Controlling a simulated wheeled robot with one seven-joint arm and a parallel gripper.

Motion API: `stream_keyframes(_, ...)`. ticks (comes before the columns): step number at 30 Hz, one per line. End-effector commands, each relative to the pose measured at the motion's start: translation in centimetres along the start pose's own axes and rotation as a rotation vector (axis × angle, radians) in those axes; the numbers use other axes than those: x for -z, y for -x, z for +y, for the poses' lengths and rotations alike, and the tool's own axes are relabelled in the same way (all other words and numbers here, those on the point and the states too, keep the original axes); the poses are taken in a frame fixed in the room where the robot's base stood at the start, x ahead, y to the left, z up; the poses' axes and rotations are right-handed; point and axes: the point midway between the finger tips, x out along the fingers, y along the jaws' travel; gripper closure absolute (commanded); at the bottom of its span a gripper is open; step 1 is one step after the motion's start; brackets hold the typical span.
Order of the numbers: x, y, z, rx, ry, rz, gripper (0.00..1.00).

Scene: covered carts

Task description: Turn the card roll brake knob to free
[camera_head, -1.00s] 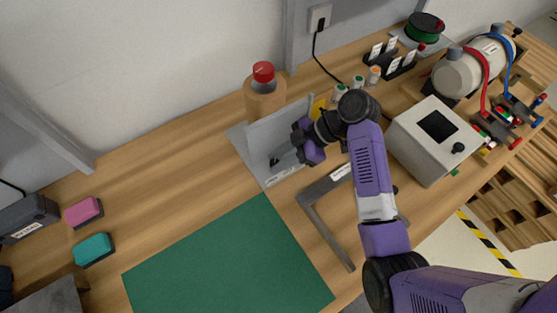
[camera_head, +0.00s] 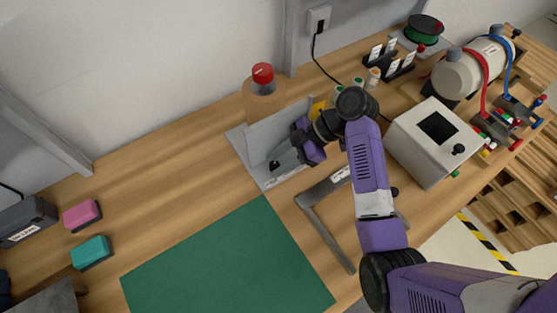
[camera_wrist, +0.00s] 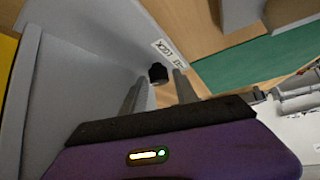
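The card roll (camera_head: 262,101) is a brown roll with a red cap (camera_head: 263,73), standing behind a grey upright panel on the bench. The small black brake knob (camera_head: 274,164) sits low at the front of this grey stand (camera_head: 258,150). In the wrist view the knob (camera_wrist: 158,74) shows beside a white label (camera_wrist: 168,53) that seems to read LOCK; the rest is hard to read. My gripper (camera_head: 284,158) is at the knob. In the wrist view its two grey fingers (camera_wrist: 160,80) are apart, with the knob between or just beyond their tips. I cannot tell whether they touch it.
A grey bar frame (camera_head: 325,235) stands right of a green mat (camera_head: 225,265). A white box with a dark screen (camera_head: 432,145) is right of my arm. Small bottles (camera_head: 373,78) stand behind it. Pink (camera_head: 82,214) and teal (camera_head: 91,252) blocks lie at left.

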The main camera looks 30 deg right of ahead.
Motion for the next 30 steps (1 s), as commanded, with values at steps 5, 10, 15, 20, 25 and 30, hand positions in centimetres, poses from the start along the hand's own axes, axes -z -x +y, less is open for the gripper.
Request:
stream_keyframes(5,0.0,0.7,0.1,-0.003,0.001,0.001,0.65)
stream_keyframes(10,0.1,3.4,0.2,-0.007,0.001,0.001,0.65)
stream_keyframes(15,0.3,6.4,0.0,-0.001,-0.003,0.000,0.65)
stream_keyframes(20,0.2,7.4,0.0,-0.001,-0.002,0.000,0.65)
stream_keyframes(25,0.0,7.8,0.0,0.000,-0.002,0.000,0.65)
stream_keyframes(30,-0.1,7.8,0.0,0.000,-0.001,0.000,0.65)
